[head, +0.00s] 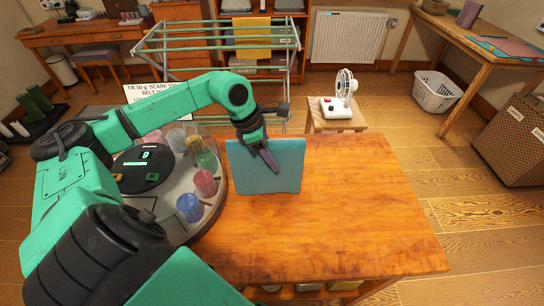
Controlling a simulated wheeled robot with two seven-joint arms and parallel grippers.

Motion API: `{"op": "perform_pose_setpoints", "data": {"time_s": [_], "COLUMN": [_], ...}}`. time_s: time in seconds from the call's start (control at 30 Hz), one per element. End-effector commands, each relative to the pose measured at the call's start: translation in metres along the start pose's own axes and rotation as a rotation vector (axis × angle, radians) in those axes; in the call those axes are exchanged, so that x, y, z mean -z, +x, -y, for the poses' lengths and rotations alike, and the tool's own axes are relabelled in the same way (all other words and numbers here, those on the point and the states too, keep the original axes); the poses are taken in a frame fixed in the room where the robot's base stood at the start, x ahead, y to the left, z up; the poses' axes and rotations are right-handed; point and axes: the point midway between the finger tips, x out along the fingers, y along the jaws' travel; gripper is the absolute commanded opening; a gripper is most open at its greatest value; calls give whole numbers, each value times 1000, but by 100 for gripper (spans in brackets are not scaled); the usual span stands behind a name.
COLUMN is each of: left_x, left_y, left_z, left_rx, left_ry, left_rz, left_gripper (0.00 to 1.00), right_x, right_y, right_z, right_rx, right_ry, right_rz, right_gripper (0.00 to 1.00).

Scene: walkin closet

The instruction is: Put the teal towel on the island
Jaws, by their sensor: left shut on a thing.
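The teal towel (278,175) hangs from my left gripper (268,160), in the middle of the head view. It looks like a folded, flat rectangle, held upright. The left gripper's fingers are shut on it near its upper edge. My right gripper is not in view.
A round tray (190,236) with several coloured cups and a black scale stands left of the towel. The island's middle and right are bare. Behind it are a stool with a white fan (344,88) and a drying rack (222,38) with a yellow cloth.

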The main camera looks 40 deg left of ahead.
Motion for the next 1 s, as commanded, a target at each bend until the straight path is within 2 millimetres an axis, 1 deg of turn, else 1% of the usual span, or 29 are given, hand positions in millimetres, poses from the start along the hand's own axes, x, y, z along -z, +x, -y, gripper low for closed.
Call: {"op": "perform_pose_setpoints", "data": {"time_s": [0.07, 0.27, 0.33, 0.37, 0.4, 0.43, 0.7, 0.8, 0.83, 0.93, 1.0], "left_x": [2, 2, 3, 3, 3, 3, 3, 1, 2, 4, 5], "left_y": [5, 6, 8, 8, 7, 7, 7, 3, 3, -8, -22], "left_z": [0, 0, 0, 0, 0, 0, 0, 0, -1, -2, -1], "left_rx": [-1, -2, -2, -2, -1, -1, -1, -1, -2, -6, -6], "left_ry": [0, 0, 0, 0, 0, 0, 0, 0, 0, -1, 1], "left_rz": [1, 2, 2, 1, 1, 1, 1, 1, 0, -3, -5], "left_gripper": [0, 0, 0, 45, 60, 71, 71, 71, 71, 71, 71], "right_x": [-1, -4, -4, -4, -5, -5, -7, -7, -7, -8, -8], "right_y": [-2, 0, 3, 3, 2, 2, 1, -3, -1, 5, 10], "right_z": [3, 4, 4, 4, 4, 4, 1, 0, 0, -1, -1], "right_rx": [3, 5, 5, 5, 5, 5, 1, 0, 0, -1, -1], "right_ry": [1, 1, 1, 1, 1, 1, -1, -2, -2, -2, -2], "right_rz": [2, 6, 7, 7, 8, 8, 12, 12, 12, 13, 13], "right_gripper": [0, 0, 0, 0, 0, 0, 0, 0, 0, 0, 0]}}
